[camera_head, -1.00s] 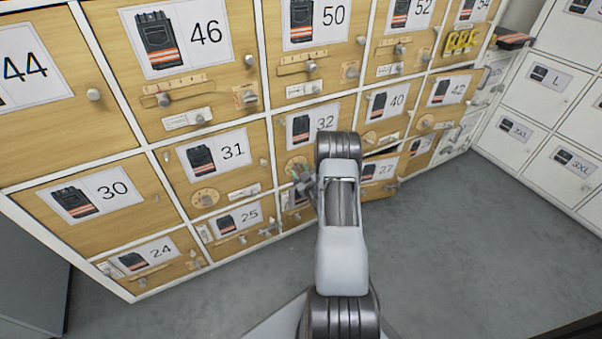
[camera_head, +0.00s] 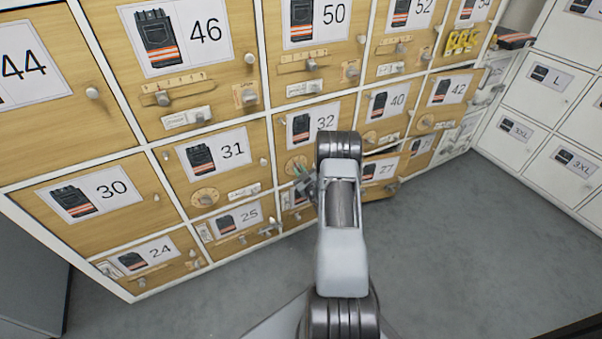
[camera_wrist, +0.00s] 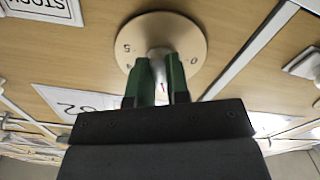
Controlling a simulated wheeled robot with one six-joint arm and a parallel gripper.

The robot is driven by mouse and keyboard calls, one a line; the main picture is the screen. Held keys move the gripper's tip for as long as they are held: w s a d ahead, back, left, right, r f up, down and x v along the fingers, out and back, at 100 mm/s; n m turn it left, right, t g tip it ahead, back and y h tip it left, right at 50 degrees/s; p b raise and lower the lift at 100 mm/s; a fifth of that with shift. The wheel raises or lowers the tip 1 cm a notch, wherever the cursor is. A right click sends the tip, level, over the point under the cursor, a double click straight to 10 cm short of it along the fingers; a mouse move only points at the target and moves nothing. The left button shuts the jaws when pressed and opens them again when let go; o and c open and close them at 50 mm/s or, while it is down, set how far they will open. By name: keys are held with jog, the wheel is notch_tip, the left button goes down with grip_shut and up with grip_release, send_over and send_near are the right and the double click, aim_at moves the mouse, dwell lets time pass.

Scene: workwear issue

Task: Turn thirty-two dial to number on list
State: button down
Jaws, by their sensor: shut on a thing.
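The dial of the thirty-two locker is a round pale disc with a knob at its middle. It shows in the head view (camera_head: 293,163), low on the door marked 32 (camera_head: 313,124), and in the wrist view (camera_wrist: 187,32). In the wrist view, a 5 is on its left and a 0 at its lower right; other marks are hidden or unclear. My gripper (camera_wrist: 161,72), with green fingers, is shut on the dial's knob (camera_wrist: 160,58). A card reading STOCK (camera_wrist: 42,8) shows upside down at the upper left; no number on it is readable.
The 27 door (camera_head: 382,171) appears ajar to the right of my arm. White lockers (camera_head: 537,112) stand at the right. Grey floor (camera_head: 450,240) is clear.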

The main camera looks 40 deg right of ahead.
jog(key=n+b, duration=0.3)
jog(key=n, duration=0.1)
jog(key=shift+d+f+b, duration=0.1)
jog(key=shift+b, duration=0.3)
jog(key=shift+n+b, duration=0.95)
jog(key=shift+n, duration=0.45)
jog(key=shift+r, duration=0.2)
jog(key=c, duration=1.1)
grip_release()
jog(key=shift+s, duration=0.1)
jog(key=s+a+p, duration=0.2)
jog(key=s+p, duration=0.1)
jog(key=s, duration=1)
jog(key=shift+s, duration=0.25)
